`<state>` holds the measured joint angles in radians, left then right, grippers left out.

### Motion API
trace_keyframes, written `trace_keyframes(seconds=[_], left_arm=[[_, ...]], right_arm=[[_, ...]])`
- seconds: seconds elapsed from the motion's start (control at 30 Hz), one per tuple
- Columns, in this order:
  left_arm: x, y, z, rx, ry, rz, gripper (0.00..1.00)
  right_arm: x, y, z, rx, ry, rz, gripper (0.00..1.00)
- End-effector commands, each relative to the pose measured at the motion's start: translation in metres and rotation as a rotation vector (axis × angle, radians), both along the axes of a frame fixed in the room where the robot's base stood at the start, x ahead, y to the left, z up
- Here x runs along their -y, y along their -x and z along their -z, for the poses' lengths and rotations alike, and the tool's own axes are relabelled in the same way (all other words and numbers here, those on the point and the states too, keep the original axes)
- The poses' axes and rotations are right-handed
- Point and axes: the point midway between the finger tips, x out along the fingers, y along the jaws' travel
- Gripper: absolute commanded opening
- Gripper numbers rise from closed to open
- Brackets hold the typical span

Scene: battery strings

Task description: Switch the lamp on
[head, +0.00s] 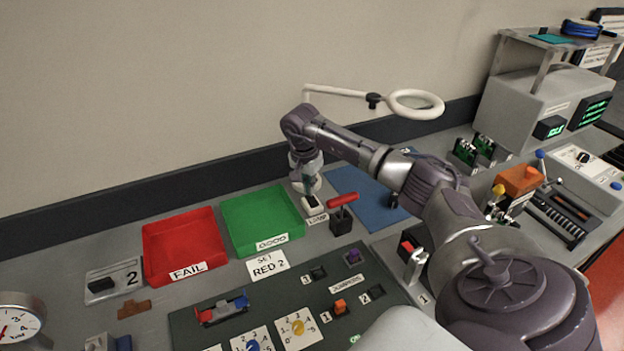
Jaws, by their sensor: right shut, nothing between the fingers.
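The lamp (417,104) is a cream ring on a thin jointed arm near the back wall. I cannot tell from its ring whether it is lit. A small white switch block (313,207) with a dark rocker stands on the bench, with a LAMP label (317,219) in front of it. My right gripper (309,190) points down just above the switch, shut and empty. Its fingertips are at or very near the switch's top, and I cannot tell whether they touch. The gripper partly hides the switch. My left gripper is not in view.
A red-handled lever (342,212) stands close to the right of the switch. A green tray (263,214) and a red FAIL tray (180,240) lie to the left. A blue mat (365,204) lies behind the lever. A dark jumper board (375,279) is in front.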

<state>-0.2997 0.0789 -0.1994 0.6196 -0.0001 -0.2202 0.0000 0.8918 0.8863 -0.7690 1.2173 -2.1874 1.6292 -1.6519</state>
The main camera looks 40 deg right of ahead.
Motion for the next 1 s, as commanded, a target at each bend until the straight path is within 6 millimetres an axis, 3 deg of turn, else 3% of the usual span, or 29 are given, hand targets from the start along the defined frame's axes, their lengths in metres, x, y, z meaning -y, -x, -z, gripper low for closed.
trace_keyframes(seconds=[1.0], left_arm=[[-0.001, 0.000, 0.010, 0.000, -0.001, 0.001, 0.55]], right_arm=[[0.000, 0.000, 0.015, -0.001, 0.000, 0.001, 0.00]])
